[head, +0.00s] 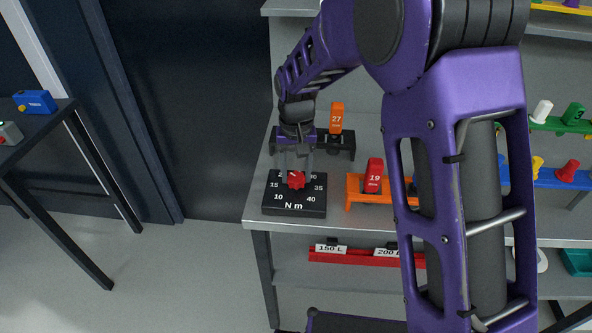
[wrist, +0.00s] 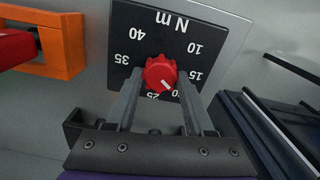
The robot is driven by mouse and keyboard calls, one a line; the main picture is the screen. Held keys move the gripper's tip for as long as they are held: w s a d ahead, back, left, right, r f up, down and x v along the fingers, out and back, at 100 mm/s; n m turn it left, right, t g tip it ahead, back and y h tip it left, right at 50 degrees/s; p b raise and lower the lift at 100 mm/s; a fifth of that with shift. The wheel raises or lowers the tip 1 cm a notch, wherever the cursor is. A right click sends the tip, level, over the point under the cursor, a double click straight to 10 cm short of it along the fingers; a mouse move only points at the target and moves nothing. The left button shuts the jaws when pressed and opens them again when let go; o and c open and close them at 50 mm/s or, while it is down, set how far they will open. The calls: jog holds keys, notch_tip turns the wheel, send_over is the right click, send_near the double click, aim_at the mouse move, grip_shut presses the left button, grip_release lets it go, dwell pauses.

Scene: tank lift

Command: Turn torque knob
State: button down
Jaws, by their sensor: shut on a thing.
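The red torque knob (head: 296,180) sits on a black dial plate (head: 295,206) marked "N m" at the left front of the bench. It also shows in the wrist view (wrist: 160,73), with the dial (wrist: 135,18) upside down there. Its white pointer line aims down and right in the wrist view, at about 20 to 25. My gripper (head: 296,176) comes down from above and is shut on the knob, one finger on each side. In the wrist view my gripper (wrist: 160,76) partly covers the 20 mark.
An orange stand (head: 354,190) with a red "19" piece (head: 374,172) is close right of the dial. A black stand (head: 342,147) with an orange "27" piece (head: 336,117) is behind it. A red rack (head: 340,258) is below. A dark table (head: 52,130) stands left, across open floor.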

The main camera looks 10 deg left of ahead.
aim_at(296, 176)
jog(key=shift+m, duration=0.6)
jog(key=shift+c, duration=1.4)
grip_release()
jog(key=shift+r, duration=0.1)
notch_tip(296, 176, up, 17)
jog(key=p, duration=0.2)
jog(key=shift+r, duration=0.15)
